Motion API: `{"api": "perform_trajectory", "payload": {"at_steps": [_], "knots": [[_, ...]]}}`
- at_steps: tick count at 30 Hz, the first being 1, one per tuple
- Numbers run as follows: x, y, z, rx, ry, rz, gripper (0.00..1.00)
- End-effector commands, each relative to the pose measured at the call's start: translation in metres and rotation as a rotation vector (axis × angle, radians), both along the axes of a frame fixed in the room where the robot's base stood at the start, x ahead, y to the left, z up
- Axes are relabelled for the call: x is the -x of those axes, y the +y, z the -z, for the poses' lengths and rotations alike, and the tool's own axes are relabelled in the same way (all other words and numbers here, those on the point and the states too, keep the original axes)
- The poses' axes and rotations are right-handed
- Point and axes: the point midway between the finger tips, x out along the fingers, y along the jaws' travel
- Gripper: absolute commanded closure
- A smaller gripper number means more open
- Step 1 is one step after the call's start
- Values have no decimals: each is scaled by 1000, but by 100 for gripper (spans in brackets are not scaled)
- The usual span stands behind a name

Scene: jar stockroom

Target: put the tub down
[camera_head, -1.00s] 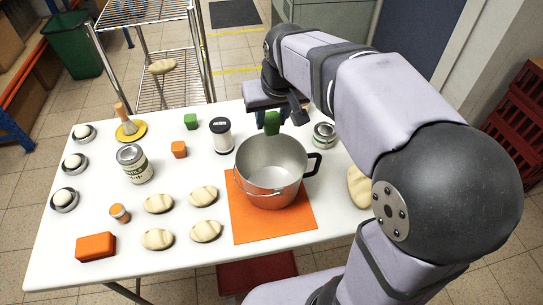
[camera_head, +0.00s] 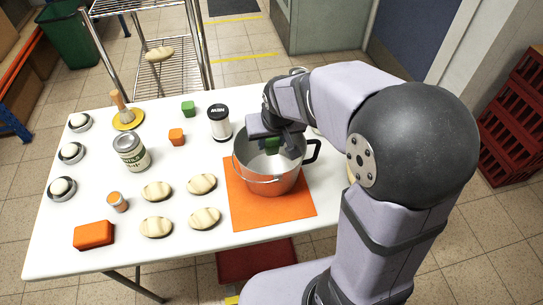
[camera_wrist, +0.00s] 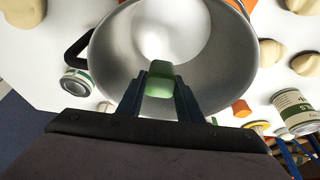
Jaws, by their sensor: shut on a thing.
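My gripper (camera_head: 275,138) is shut on a small green block-like tub (camera_head: 272,147). In the wrist view the tub (camera_wrist: 160,78) sits between the two dark fingers, over the pot's open mouth. The grey metal pot (camera_head: 268,184) stands upright on the orange mat (camera_head: 246,217). In the head view the tub appears at or just inside the pot's rim, partly hidden by my wrist. I cannot tell how far it is above the pot's floor. The pot (camera_wrist: 108,55) shows no other contents in the wrist view.
Left of the pot stand a black-lidded white jar (camera_head: 219,122), a large can (camera_head: 131,152) and several bread rolls (camera_head: 201,184). An orange cube (camera_head: 176,137) and green cube (camera_head: 188,108) lie farther back. A labelled can (camera_wrist: 76,83) is beside the pot handle.

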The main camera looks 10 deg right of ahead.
Motion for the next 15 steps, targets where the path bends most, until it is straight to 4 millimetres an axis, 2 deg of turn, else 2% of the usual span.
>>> {"api": "perform_trajectory", "payload": {"at_steps": [3,11,15], "knots": [[0,0,15,0,1,0,90],[0,0,21,0,-2,1,90],[1,0,33,0,4,1,90]]}}
